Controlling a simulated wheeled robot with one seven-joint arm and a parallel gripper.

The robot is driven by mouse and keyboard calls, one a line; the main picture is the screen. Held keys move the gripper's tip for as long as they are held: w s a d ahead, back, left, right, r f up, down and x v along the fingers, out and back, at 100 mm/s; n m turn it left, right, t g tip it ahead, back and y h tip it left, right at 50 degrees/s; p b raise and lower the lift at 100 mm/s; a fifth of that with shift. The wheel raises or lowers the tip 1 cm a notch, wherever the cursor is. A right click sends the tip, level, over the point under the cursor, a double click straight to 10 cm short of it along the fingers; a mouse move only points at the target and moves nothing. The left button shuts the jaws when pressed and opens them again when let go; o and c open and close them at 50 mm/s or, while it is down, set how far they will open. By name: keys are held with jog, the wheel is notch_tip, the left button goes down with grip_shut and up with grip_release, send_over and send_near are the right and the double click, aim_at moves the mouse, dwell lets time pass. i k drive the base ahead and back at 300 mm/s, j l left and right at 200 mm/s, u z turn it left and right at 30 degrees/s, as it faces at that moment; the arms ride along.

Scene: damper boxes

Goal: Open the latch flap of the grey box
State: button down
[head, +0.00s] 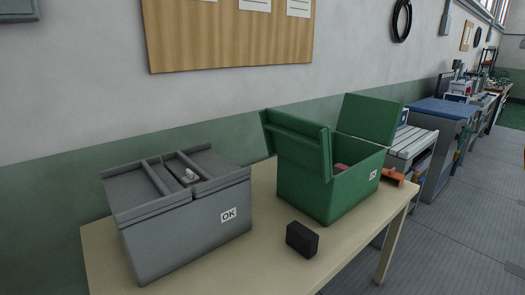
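The grey box (180,243) stands on the left part of the table, with a white "OK" label on its front right. Its top is closed by a left flap (136,190) and a right flap (218,179), both lying flat. I cannot tell which flap is the latch flap. My gripper is not in view.
A green box (325,200) with raised flaps stands to the right, something reddish inside. A black block (302,239) lies in front of it. An orange object (392,177) lies at the right end of the table (262,272). The wall is close behind.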

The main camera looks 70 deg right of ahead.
aim_at(215, 172)
jog(key=z, duration=0.9)
